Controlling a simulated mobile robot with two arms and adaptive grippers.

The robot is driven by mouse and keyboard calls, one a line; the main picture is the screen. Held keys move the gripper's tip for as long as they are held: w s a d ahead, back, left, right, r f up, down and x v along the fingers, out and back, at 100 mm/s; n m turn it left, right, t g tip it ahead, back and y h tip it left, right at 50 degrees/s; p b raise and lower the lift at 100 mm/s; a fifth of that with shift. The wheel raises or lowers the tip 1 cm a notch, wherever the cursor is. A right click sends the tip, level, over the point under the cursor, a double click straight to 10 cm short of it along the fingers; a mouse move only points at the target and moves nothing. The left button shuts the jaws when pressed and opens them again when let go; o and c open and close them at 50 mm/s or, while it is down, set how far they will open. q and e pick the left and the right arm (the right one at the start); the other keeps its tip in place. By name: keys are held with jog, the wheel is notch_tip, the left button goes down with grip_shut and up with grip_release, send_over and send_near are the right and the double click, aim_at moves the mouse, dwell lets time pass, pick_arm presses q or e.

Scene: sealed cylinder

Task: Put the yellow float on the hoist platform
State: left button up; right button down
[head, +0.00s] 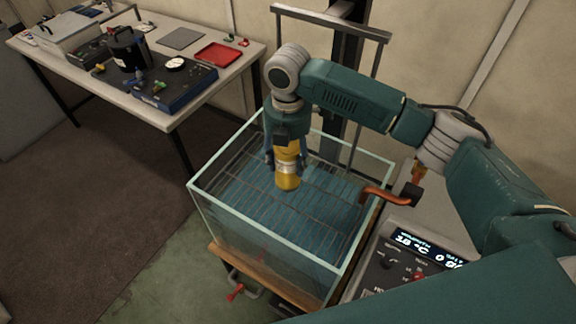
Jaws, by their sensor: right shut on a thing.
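The yellow float (288,180) is a small yellow cylinder with a pale band around its middle. My right gripper (286,150) is shut on its upper part and holds it upright, pointing down, over the glass tank. The glass tank (213,206) has pale edges and stands on a wooden base. A wire grid platform (325,207), which looks like the hoist platform, lies inside the tank below the float. I cannot tell how far the float is above the grid. My left gripper is not in view.
A tall metal frame (333,20) rises behind the tank. An orange crank handle (385,197) juts out at its right. A control box with a display (418,247) is at the lower right. A table (150,108) with a red tray (219,54) and instruments stands back left. Floor between is clear.

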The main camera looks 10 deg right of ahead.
notch_tip(320, 180, down, 4)
jog(key=shift+r+p, duration=0.25)
jog(key=shift+p, duration=0.15)
jog(key=shift+f, duration=0.15)
jog(key=shift+f, duration=0.15)
jog(key=c, duration=0.7)
grip_release()
jog(key=shift+s, duration=0.1)
notch_tip(320, 180, up, 11)
jog(key=b, duration=0.3)
jog(key=shift+b, duration=0.35)
jog(key=shift+r, duration=0.65)
